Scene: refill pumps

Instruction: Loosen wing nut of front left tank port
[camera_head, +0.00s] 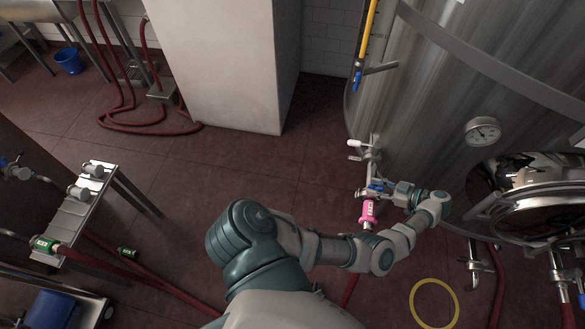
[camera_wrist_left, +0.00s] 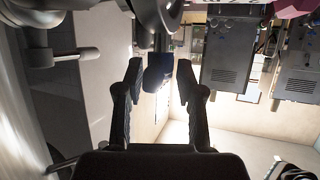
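The large steel tank (camera_head: 425,110) stands at the right. A metal port pipe with a white-handled valve (camera_head: 372,155) comes off its left side. Below the valve, a blue part (camera_head: 376,187), apparently the wing nut, sits above a pink-labelled hose end (camera_head: 367,212). My left gripper (camera_head: 388,189) is at this joint, reaching in from the right side. In the left wrist view its two dark fingers (camera_wrist_left: 160,68) are apart, and the blue part (camera_wrist_left: 157,72) shows between their tips. Whether they touch it cannot be told. My right gripper is out of view.
A round manway (camera_head: 530,190) and a gauge (camera_head: 482,131) are on the tank to the right. Another outlet (camera_head: 474,265) hangs below. A hose rack (camera_head: 75,215) stands at left. A white block (camera_head: 215,60) stands behind. The floor between is mostly clear, with a yellow ring (camera_head: 412,303) at front right.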

